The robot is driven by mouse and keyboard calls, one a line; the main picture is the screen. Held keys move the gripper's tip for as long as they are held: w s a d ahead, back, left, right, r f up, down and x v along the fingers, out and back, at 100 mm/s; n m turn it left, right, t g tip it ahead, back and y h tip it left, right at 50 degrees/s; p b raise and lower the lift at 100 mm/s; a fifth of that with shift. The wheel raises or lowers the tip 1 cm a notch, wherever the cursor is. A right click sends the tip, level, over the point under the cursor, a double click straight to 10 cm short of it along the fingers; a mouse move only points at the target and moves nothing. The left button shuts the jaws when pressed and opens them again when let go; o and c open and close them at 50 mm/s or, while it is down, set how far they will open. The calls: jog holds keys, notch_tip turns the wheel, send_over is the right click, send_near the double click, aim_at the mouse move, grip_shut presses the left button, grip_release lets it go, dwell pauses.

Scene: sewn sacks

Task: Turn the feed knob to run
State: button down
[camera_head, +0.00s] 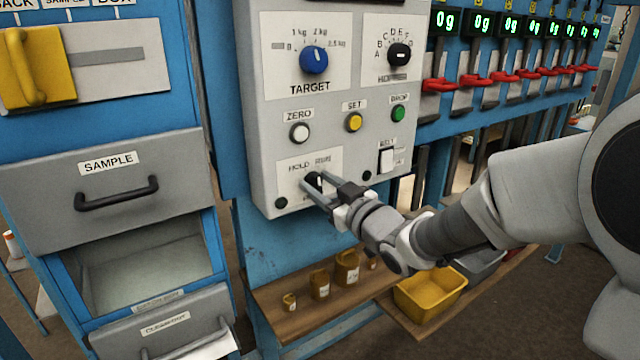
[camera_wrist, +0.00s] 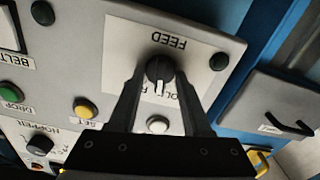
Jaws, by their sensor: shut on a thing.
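The feed knob (camera_head: 317,178) is a small black dial with a white pointer on a white plate low on the grey control panel (camera_head: 265,110). The head view shows it partly behind my fingers. In the wrist view, which is upside down, the knob (camera_wrist: 158,69) sits below the FEED label (camera_wrist: 168,41). Its pointer points down in that picture, toward partly covered lettering; I cannot tell which mark it meets. My gripper (camera_head: 318,190) reaches the plate from the lower right. Its two fingers (camera_wrist: 160,78) are shut on the knob's sides.
Above are the white ZERO button (camera_head: 299,132), yellow SET button (camera_head: 353,122), green DROP button (camera_head: 398,113) and blue TARGET knob (camera_head: 314,60). The BELT switch (camera_head: 387,159) is right of my gripper. A wooden shelf (camera_head: 275,300) with small jars and a yellow bin (camera_head: 432,292) are below.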

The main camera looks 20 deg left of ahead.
jog(key=m+p, duration=0.1)
jog(key=m, duration=0.3)
jog(key=shift+w+d+m, duration=0.1)
jog(key=shift+m, duration=0.2)
jog(key=shift+m+p, duration=0.85)
jog(key=shift+m, duration=1.05)
jog(key=shift+c, duration=1.8)
grip_release()
jog(key=shift+d, duration=0.1)
